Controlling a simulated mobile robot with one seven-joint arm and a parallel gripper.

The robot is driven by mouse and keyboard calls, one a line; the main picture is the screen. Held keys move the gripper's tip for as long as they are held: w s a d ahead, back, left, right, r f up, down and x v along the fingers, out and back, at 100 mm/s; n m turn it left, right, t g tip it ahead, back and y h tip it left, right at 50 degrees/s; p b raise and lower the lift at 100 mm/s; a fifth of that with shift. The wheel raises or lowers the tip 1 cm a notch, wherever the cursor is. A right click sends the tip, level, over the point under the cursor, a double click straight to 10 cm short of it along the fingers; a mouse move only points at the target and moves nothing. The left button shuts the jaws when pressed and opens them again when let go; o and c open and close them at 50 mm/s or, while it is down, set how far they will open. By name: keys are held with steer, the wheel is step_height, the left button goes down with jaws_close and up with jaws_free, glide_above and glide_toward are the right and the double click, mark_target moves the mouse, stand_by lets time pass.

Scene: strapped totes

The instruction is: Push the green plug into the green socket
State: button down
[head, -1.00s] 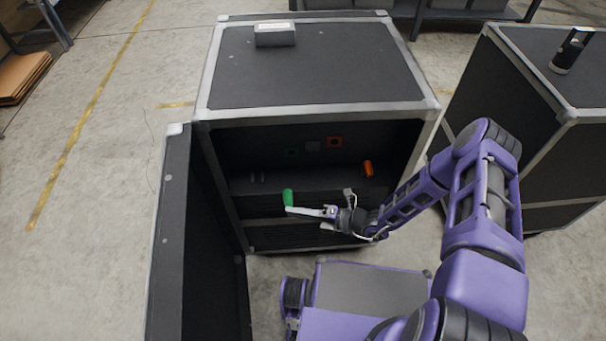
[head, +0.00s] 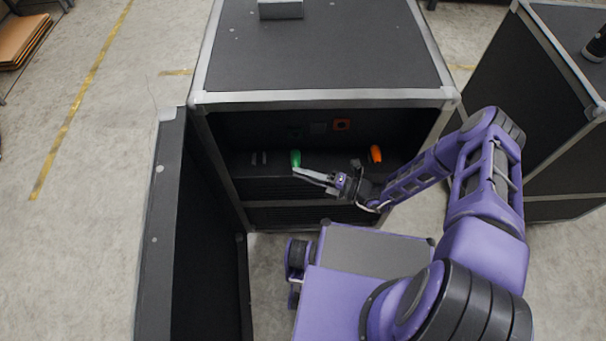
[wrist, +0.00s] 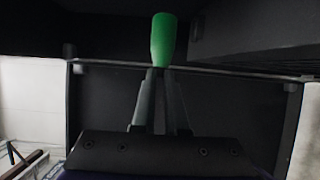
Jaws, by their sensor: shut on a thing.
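The green plug (head: 296,158) is held at the tips of my gripper (head: 299,171), in front of the open case; it also shows upright in the wrist view (wrist: 163,40) above the closed fingers (wrist: 155,95). My gripper is shut on the plug. The green socket (head: 295,131) is a dim dark-green patch on the back panel inside the case, above and behind the plug. A gap between plug and socket seems to remain in the head view; its depth is hard to judge. The wrist view does not show the socket.
An orange plug (head: 376,154) stands on the shelf to the right, below an orange-red socket (head: 341,124). A grey socket (head: 318,128) lies between the two. The case's open door (head: 170,230) stands at the left. A second case (head: 530,110) is at the right.

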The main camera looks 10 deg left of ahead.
steer(key=shift+w+a+b, duration=0.2)
steer(key=shift+w+b, duration=0.05)
steer(key=shift+w, duration=0.6)
steer(key=shift+w+a+b, duration=0.25)
steer(key=shift+w, duration=0.6)
steer(key=shift+w+a+b, duration=0.2)
steer(key=shift+w+b, duration=0.05)
steer(key=shift+w, duration=0.6)
steer(key=shift+b, duration=0.8)
steer(key=shift+w+a+b, duration=0.1)
steer(key=shift+w+b, duration=0.35)
steer(key=shift+w, duration=0.15)
stand_by(0.5)
steer(key=c, duration=0.9)
jaws_free()
steer(key=shift+o, duration=0.2)
steer(key=s+d, duration=0.2)
steer(key=d, duration=1.5)
steer(key=shift+s+d+b, duration=0.15)
steer(key=shift+s+b, duration=0.15)
steer(key=shift+s, duration=0.1)
